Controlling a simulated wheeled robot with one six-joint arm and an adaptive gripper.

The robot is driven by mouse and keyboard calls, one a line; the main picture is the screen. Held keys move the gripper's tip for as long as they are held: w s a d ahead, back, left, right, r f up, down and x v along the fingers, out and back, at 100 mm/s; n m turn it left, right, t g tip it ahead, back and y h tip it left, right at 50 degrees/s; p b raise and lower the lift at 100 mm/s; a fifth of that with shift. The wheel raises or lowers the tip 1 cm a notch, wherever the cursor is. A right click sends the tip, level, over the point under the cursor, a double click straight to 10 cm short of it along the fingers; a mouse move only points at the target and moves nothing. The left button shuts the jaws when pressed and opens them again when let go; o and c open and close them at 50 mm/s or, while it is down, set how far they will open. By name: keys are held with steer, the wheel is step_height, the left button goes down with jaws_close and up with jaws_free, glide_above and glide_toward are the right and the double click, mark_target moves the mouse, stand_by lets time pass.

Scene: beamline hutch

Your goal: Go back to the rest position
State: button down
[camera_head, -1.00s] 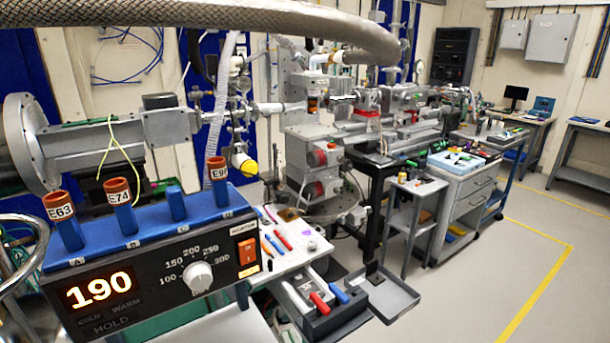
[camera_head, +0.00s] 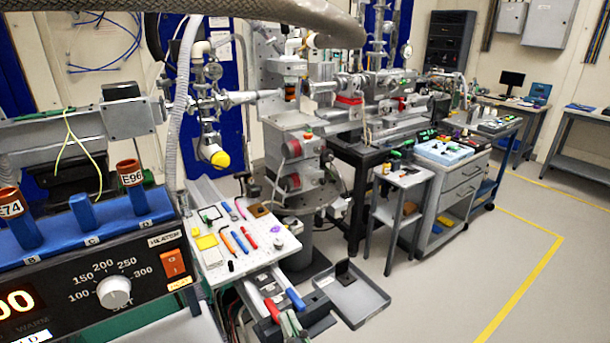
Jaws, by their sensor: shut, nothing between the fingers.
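My gripper and arm do not show in the head view. The task names no object. A heater box (camera_head: 110,285) with a white knob, an orange switch and a partly cut-off lit display stands close at the lower left. A blue block on it carries a brown tube labelled E74 (camera_head: 20,218), a blue peg (camera_head: 84,218) and a brown tube labelled E96 (camera_head: 131,187).
A white perforated board (camera_head: 238,263) holds small tools. A braided hose (camera_head: 260,17) crosses the top. Beamline equipment and grey carts (camera_head: 455,185) stand behind. Floor at right (camera_head: 560,270) is clear.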

steer(key=s+d+f+m+g+h, duration=0.1)
steer(key=s+d+f+m+h, duration=0.3)
steer(key=s+d+f+h, duration=0.75)
steer(key=s+d+f+m+g+h, duration=0.1)
steer(key=s+d, duration=0.2)
steer(key=s, duration=0.5)
steer(key=s+d+f+m+g+h, duration=0.1)
steer(key=s+d+g, duration=0.1)
steer(key=s, duration=0.5)
steer(key=s+d+f+g+h, duration=0.1)
steer(key=s+d, duration=0.3)
steer(key=s, duration=0.4)
steer(key=shift+s+d+f+m+g, duration=0.25)
steer(key=shift+s+f+m+g, duration=0.15)
steer(key=shift+g, duration=0.3)
